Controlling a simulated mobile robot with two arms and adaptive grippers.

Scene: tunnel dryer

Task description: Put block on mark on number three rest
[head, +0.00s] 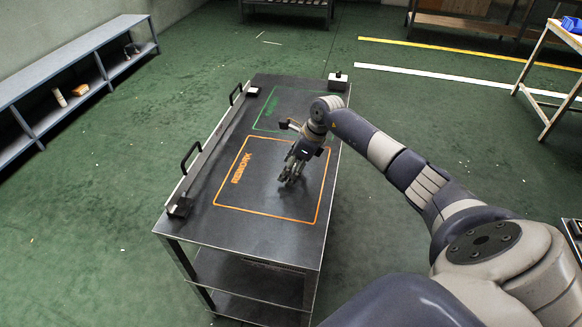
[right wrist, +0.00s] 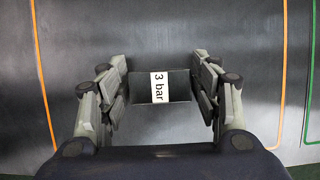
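A dark block (right wrist: 140,88) with a white label reading "3 bar" (right wrist: 159,87) lies between the fingertips of my right gripper (right wrist: 160,80) in the right wrist view. The fingertips are close to its two sides; I cannot tell whether they press on it. In the head view my right gripper (head: 289,178) points down, low over the orange-outlined area marked REWORK (head: 242,167) on the dark table (head: 255,232). The block cannot be made out there. A green-outlined area (head: 270,108) lies farther back. My left gripper is not in view.
A long bar with two black handles (head: 190,157) runs along the table's left edge. Small dark blocks stand at the table's back right (head: 337,82) and front left (head: 180,207). A low shelf (head: 60,75) stands at left. The front of the tabletop is clear.

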